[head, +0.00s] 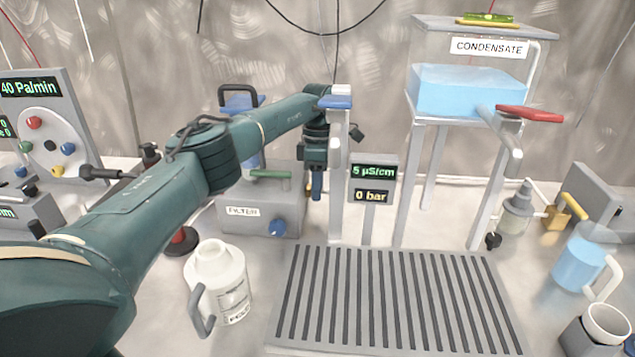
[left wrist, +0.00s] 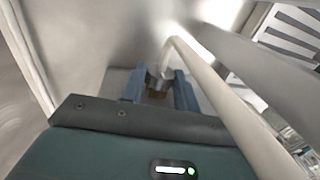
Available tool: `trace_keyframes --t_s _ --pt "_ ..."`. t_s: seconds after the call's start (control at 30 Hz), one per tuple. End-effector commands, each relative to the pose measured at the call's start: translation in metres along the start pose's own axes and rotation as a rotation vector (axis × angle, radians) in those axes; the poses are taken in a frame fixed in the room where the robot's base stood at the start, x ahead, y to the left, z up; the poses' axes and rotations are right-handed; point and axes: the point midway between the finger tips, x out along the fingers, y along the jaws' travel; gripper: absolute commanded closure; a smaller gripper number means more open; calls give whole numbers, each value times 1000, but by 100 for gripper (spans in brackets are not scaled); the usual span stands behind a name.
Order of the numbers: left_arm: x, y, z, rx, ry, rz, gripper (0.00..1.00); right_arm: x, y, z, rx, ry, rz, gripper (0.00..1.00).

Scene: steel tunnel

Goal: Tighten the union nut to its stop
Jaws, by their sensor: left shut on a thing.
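My left arm reaches from the left across the bench, and its gripper (head: 317,187) points down beside a grey post right of the filter unit (head: 262,212). In the left wrist view the two blue fingers (left wrist: 160,92) are shut on a small metallic round piece (left wrist: 158,76), which looks like the union nut. A pale bent pipe (left wrist: 195,62) runs from that piece to the lower right. The fingers hide part of the nut, and its thread cannot be seen. In the head view the nut is hidden. My right gripper is not in view.
A display (head: 373,183) reads 5 µS/cm and 0 bar. A condensate tank (head: 467,92) with a red lever (head: 530,113) stands right of it. A slatted grate (head: 390,300) lies in front, bare. A white jug (head: 219,283) stands below my arm; a blue-filled jug (head: 578,262) is far right.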

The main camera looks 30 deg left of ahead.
Motion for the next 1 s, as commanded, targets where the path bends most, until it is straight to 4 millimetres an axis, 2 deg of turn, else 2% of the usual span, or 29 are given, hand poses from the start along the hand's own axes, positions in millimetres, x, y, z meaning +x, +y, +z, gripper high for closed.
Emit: trace_keyframes --t_s 0.3,0.33,0.57,0.83,1.0 --pt "-1 0 0 0 -4 -2 92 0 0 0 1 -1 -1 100" --pt "-1 0 0 0 -5 -2 68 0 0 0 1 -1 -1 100" --pt "-1 0 0 0 -4 -2 49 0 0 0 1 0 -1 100" --pt "-2 0 0 0 -3 -2 48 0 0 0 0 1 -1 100" --pt "-21 0 1 -1 -5 1 48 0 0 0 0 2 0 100"
